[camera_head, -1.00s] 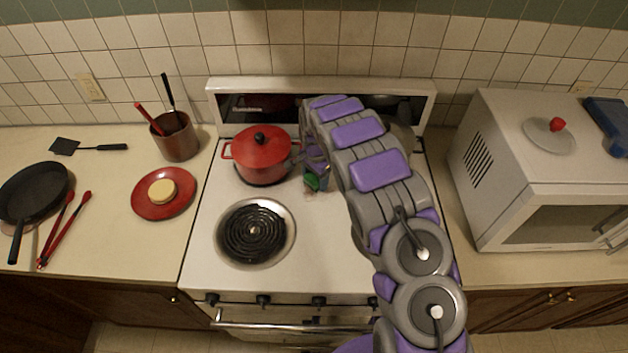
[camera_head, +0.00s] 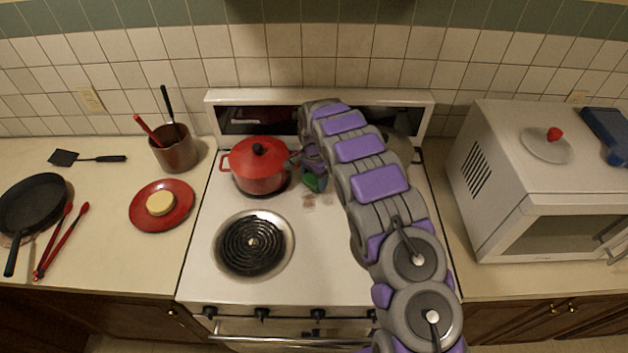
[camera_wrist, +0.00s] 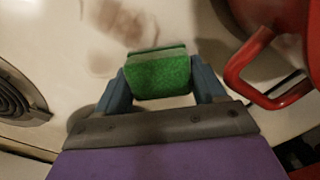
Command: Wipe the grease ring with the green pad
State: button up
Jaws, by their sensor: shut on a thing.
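My gripper (camera_wrist: 162,85) is shut on the green pad (camera_wrist: 160,76), with one finger on each side of it in the wrist view. In the head view the green pad (camera_head: 315,182) shows at the end of my arm, just right of the red pot. A faint brownish smear, likely the grease ring (camera_head: 309,200), lies on the white stove top just in front of the pad. The smear (camera_wrist: 118,22) is blurred in the wrist view, beyond the pad and to the left. I cannot tell whether the pad touches the stove top.
The lidded red pot (camera_head: 258,168) stands close left of my gripper; its handle (camera_wrist: 268,85) is near in the wrist view. A coil burner (camera_head: 252,243) is front left. A microwave (camera_head: 540,185) stands right. A red plate (camera_head: 176,219) lies on the left counter.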

jog(key=shift+r+p, duration=0.45)
jog(key=shift+r, duration=1.9)
jog(key=shift+r+p, duration=0.5)
jog(key=shift+r, duration=1)
